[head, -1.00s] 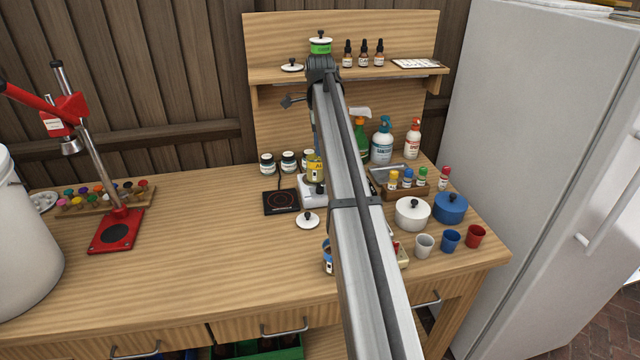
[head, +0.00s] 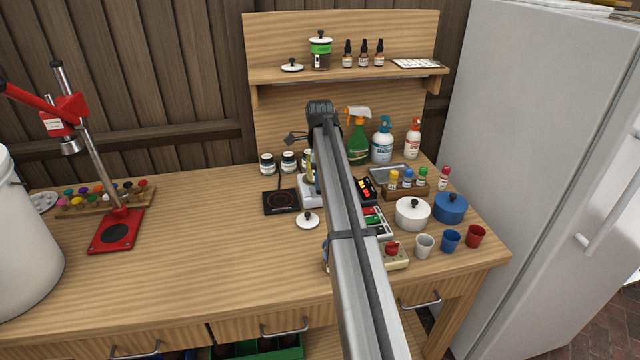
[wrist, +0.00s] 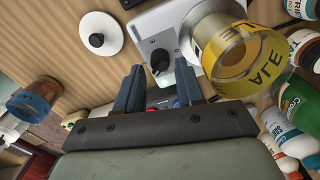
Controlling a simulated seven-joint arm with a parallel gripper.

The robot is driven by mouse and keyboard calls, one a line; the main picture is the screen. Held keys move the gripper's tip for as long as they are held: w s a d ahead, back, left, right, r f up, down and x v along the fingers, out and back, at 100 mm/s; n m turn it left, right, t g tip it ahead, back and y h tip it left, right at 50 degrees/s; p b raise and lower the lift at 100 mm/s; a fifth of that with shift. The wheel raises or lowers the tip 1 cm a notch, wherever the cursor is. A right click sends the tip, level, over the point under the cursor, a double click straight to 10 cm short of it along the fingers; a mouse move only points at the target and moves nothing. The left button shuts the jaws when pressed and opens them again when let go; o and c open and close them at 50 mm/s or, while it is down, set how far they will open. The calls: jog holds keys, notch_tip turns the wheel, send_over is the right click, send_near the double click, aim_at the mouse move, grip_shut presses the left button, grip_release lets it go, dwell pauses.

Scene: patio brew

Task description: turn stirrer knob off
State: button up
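The white stirrer (head: 308,191) stands on the bench, partly hidden behind my arm in the head view. In the wrist view the stirrer (wrist: 148,27) shows its dark round knob (wrist: 159,61) on the front, with a pale mark beside it. A clear vessel with a yellow ALE label (wrist: 240,52) stands on the stirrer. My gripper (wrist: 159,77) is open and empty, its two blue fingers apart, with the knob showing between and just beyond the tips. Contact with the knob cannot be told. My gripper is hidden in the head view.
A black hot plate (head: 281,201) sits left of the stirrer, and a white lid (head: 307,220) lies in front. Several bottles (wrist: 291,120) stand close on the right in the wrist view. A blue-banded jar (wrist: 34,101) is at left. The bench's left middle is clear.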

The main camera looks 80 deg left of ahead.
jog(key=shift+f, duration=1.2)
grip_shut()
